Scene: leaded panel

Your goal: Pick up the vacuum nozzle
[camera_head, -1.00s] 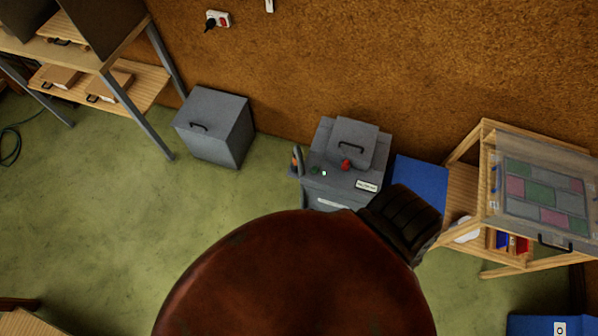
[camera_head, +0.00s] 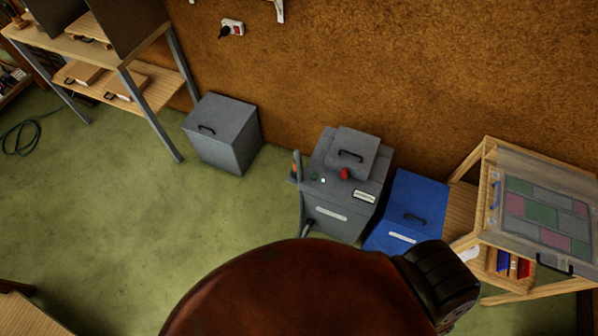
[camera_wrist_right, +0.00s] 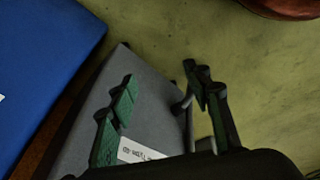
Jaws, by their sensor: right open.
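A grey box-shaped machine (camera_head: 338,215) with a red knob, a green button and a handled lid stands against the wall in the head view. A slim grey upright piece with an orange part (camera_head: 296,166), possibly the vacuum nozzle, is at its left side. My right gripper (camera_wrist_right: 161,88) is open in the right wrist view, with its fingers over a grey labelled surface (camera_wrist_right: 150,95). A small grey curved part (camera_wrist_right: 181,106) shows beside its right finger; I cannot tell whether they touch. Nothing is held between the fingers. My left gripper is out of view.
A blue bin (camera_head: 408,205) stands right of the machine; a blue surface also shows in the right wrist view (camera_wrist_right: 50,65). A grey lidded box (camera_head: 222,135) is to the left. A wooden rack (camera_head: 485,150) holds a leaded panel at right. Green floor (camera_head: 120,210) is open at left.

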